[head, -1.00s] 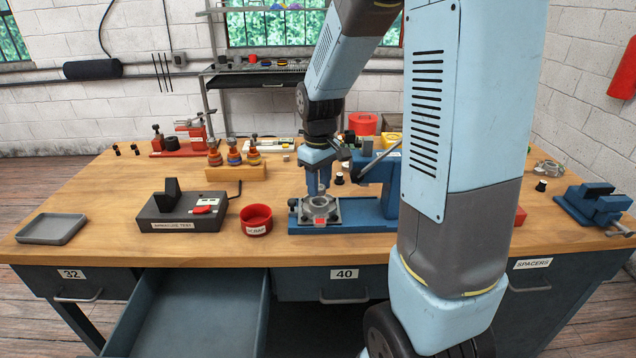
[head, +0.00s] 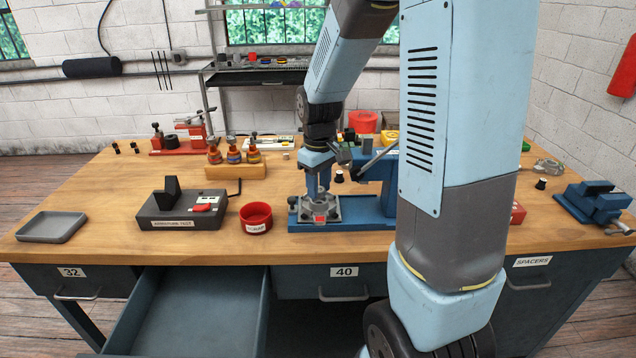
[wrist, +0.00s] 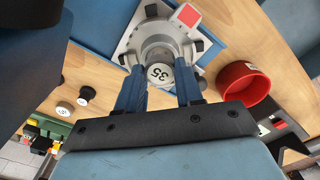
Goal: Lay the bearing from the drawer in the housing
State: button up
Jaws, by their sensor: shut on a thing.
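My gripper (head: 318,192) points down at the blue press on the bench. In the wrist view my gripper (wrist: 160,92) is shut on a small round bearing marked 35 (wrist: 160,74). The grey housing (wrist: 152,52), with lugs round its rim, sits on a pale plate and has a red square beside it. The bearing overlaps the near part of the housing in this view; whether it touches the housing I cannot tell. The housing also shows in the head view (head: 323,208), partly hidden by the fingers. The open drawer (head: 190,310) looks empty.
The blue press (head: 372,208) stands close beside my gripper. A red scrap bowl (head: 256,217) and a grey tester (head: 183,210) stand to the left. A grey tray (head: 52,227) lies at the far left. Bare bench lies between tray and tester.

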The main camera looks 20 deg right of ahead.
jog(key=shift+f, duration=0.8)
dwell(0.7)
jog(key=o, duration=1.1)
jog(key=shift+o, duration=0.2)
jog(key=shift+r, duration=4)
jog(key=shift+s+r, duration=0.1)
